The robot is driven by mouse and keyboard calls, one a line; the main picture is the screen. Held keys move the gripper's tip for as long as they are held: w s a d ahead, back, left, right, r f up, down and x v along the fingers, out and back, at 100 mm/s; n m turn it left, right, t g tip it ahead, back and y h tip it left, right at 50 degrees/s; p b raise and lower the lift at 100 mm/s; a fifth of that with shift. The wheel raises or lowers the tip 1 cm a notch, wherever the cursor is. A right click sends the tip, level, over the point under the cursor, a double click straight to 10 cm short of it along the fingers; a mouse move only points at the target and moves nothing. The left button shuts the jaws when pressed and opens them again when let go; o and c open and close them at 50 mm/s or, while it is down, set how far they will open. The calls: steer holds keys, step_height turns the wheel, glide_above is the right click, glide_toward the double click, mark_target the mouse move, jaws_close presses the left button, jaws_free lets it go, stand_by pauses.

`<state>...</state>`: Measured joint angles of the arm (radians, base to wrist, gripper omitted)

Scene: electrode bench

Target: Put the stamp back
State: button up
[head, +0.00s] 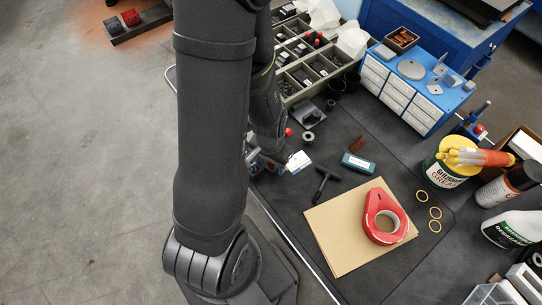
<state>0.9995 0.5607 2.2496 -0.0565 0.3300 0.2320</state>
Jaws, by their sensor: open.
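My gripper (268,153) is low over the left edge of the dark bench mat, partly hidden behind my own arm. It is open. A small red knob (288,132) shows just right of my wrist; it may be the stamp's handle, but its body is hidden and I cannot tell. A white tag or label (298,161) lies right of the gripper. A blue and red item (254,164) shows partly behind my arm, too small to identify. Another red knob (317,42) stands in the green compartment tray (289,99). No stamp is clearly recognisable.
A black T-shaped tool (324,181), a teal block (358,163) and a red tape ring (384,217) on brown card (336,255) lie on the mat. A blue drawer cabinet (394,85) and a grease tub (441,172) stand to the right.

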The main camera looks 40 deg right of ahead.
step_height(320, 180, up, 12)
stand_by(0.7)
steer(key=shift+w, duration=0.1)
stand_by(0.5)
steer(key=shift+f, duration=6.1)
